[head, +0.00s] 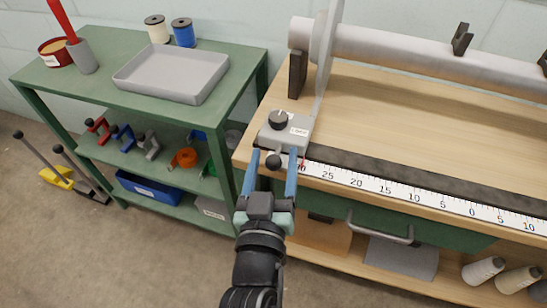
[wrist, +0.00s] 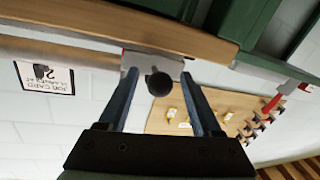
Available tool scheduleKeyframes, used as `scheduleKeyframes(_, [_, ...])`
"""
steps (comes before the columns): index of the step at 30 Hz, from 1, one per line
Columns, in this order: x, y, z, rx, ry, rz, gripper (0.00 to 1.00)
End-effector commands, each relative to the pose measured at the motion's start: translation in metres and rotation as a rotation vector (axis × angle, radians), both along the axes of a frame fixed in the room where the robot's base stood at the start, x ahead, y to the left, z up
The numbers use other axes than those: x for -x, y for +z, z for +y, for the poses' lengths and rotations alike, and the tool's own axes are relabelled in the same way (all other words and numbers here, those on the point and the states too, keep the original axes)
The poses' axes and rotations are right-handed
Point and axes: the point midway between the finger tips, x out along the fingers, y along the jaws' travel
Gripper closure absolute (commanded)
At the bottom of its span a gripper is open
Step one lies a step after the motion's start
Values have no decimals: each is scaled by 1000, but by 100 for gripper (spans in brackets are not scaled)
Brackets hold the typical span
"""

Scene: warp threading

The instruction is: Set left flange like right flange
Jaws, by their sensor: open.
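The left flange (head: 325,50) is a thin pale grey disc on the left end of a thick grey beam. Its grey carriage (head: 295,131) sits at the left end of the scale, with a black knob (head: 278,120) on top and a black ball handle (head: 273,161) at the front. A red pointer (head: 302,163) stands left of the 25 mark. My gripper (head: 273,155) is open, its blue fingers on either side of the ball handle. In the wrist view the ball (wrist: 158,84) shows between the fingers, without visible contact. The right flange is out of view.
The white scale (head: 400,190) runs along the front of the wooden bench (head: 400,110). A drawer handle (head: 380,230) sticks out below it. A green shelf unit (head: 110,95) with a grey tray (head: 172,74) stands to the left, a gap away from the bench.

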Motion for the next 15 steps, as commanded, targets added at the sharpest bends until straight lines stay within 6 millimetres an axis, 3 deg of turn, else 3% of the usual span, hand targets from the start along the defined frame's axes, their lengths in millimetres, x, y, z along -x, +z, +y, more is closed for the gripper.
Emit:
scheduleKeyframes(8, [-1,0,0,0,0,0,34])
scheduleKeyframes(15, [-1,0,0,0,0,0,74])
